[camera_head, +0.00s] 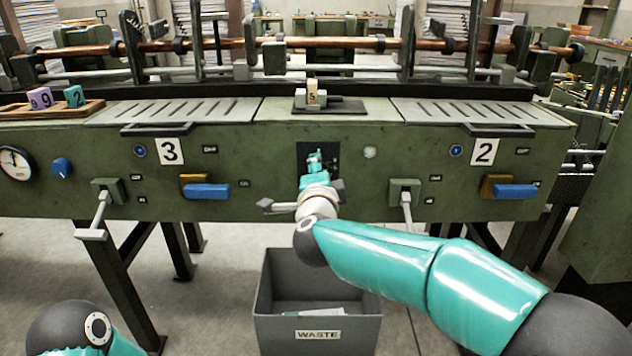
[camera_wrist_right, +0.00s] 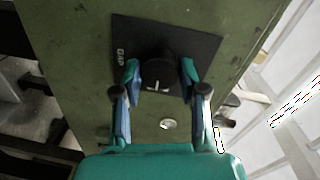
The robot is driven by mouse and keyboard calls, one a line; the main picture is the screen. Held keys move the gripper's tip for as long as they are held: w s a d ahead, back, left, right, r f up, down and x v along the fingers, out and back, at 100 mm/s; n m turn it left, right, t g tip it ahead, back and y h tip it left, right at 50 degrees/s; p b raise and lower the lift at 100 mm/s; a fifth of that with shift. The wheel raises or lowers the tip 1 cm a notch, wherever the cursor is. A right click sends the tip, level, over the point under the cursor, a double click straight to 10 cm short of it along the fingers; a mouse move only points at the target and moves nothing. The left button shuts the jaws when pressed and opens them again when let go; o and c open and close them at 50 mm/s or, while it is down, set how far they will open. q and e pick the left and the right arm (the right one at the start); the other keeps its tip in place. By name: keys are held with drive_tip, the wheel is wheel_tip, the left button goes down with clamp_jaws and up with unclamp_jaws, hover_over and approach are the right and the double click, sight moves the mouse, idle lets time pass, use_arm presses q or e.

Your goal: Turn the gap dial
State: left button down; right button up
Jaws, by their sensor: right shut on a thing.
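The gap dial (camera_wrist_right: 158,66) is a round black knob on a black plate (camera_wrist_right: 205,45) marked "GAP" on the green machine front. My right gripper (camera_wrist_right: 160,75) has one finger on each side of the dial and is shut on it. A small white mark shows on the dial's edge nearest the camera. In the head view my right gripper (camera_head: 314,162) reaches the black plate (camera_head: 333,150) at the middle of the panel and hides the dial. My left gripper is out of view; only part of my left arm shows at the lower left.
A grey waste bin (camera_head: 318,332) stands on the floor below my right arm. Levers (camera_head: 100,215) and blue handles (camera_head: 207,191) stick out of the panel on both sides. A blue knob (camera_head: 62,167) and a gauge (camera_head: 15,163) are at the far left.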

drive_tip(key=shift+d+f+m+b, duration=0.2)
drive_tip(key=shift+m+b, duration=0.45)
drive_tip(key=shift+m, duration=0.45)
drive_tip(key=o, duration=1.1)
drive_tip(key=shift+o, duration=0.2)
drive_tip(key=shift+r, duration=0.1)
drive_tip(key=shift+s+a, duration=0.1)
